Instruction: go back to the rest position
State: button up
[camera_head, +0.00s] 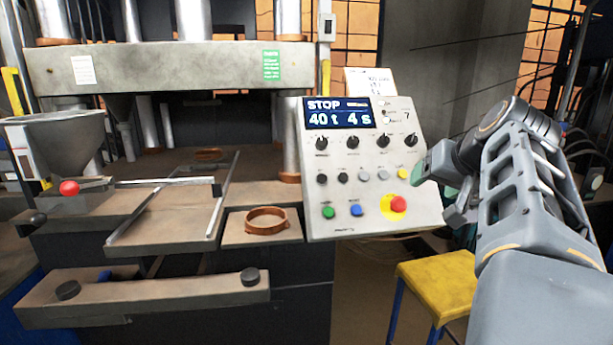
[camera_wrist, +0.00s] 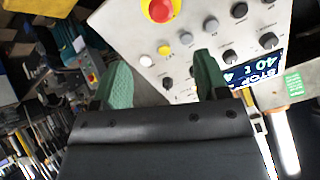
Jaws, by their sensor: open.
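My gripper (camera_head: 441,180) is at the right of the head view, in front of the right edge of the control panel (camera_head: 365,222). In the wrist view its two green fingers (camera_wrist: 160,80) stand apart with nothing between them. Beyond the fingers the panel (camera_wrist: 185,48) shows with its knobs and the red emergency button (camera_wrist: 159,9). The panel's display (camera_head: 338,113) reads STOP, 40 t and 4 s. I cannot tell how far the fingertips are from the panel.
A press (camera_head: 170,67) stands at the left, with a hopper (camera_head: 55,140) and a sliding tray (camera_head: 160,228). An orange-brown ring (camera_head: 267,221) lies on a small shelf. A front bar (camera_head: 160,292) has two black buttons. A yellow stool (camera_head: 440,285) stands below my arm.

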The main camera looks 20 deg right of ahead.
jog(key=shift+d, duration=0.1)
notch_tip(320, 180, down, 12)
jog(key=a+f+m+g+p, duration=0.1)
jog(key=a+g+p, duration=0.2)
jog(key=s+a+f+n+g+p, duration=0.1)
jog(key=s+a+f+n+p, duration=0.2)
jog(key=a, duration=0.6)
jog(key=s+a+f+n+g+y+p, duration=0.1)
jog(key=s+a+f+n+p, duration=0.2)
jog(key=a, duration=0.7)
jog(key=shift+s+a+f+n+g, duration=0.25)
jog(key=shift+s+f+n+g, duration=0.3)
jog(key=shift+f, duration=0.45)
jog(key=shift+w, duration=0.1)
